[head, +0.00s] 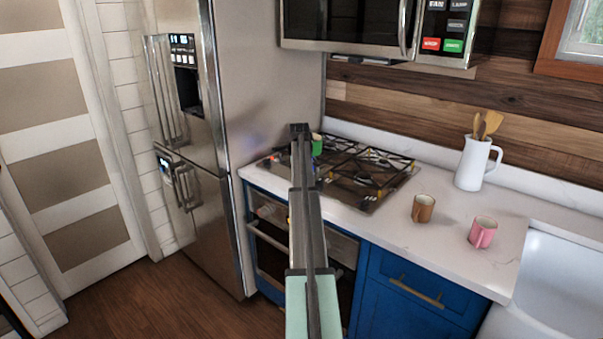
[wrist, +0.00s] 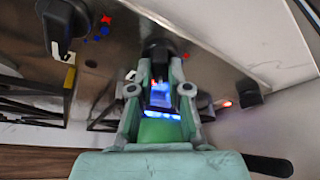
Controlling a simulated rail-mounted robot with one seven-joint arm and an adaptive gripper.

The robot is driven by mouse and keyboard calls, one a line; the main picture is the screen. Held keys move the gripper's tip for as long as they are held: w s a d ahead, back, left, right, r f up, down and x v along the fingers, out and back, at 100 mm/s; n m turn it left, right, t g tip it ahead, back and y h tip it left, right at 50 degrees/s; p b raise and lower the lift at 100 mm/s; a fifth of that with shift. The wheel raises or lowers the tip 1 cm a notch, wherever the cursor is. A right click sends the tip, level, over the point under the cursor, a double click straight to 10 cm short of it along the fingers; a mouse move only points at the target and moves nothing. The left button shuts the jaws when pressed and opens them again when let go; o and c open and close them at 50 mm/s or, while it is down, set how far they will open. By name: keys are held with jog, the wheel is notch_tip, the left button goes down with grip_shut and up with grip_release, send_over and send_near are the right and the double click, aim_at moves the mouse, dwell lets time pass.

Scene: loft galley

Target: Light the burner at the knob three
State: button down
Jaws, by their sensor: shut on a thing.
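The gas cooktop (head: 375,187) is set in the white counter, with dark grates and a row of black knobs. In the wrist view, my gripper (wrist: 159,68) is shut on a black knob (wrist: 158,46), one finger on each side. I cannot read which number this knob bears. Another black knob (wrist: 62,22) stands to its left, and a third black knob (wrist: 248,92) stands to its right. A blue glow (wrist: 162,114) shows between my fingers, and a small red glow (wrist: 228,103) shows beside the right knob. In the head view my arm hides the gripped knob.
A green object (head: 317,146) shows behind my arm on the cooktop. A brown mug (head: 423,208), a pink mug (head: 483,232) and a white pitcher (head: 473,165) stand on the counter to the right. The fridge (head: 235,100) borders the cooktop's left; the microwave (head: 345,25) hangs above.

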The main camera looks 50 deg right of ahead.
dwell(0.5)
jog(key=c, duration=1.1)
grip_release()
jog(key=v, duration=1.2)
jog(key=shift+w, duration=0.1)
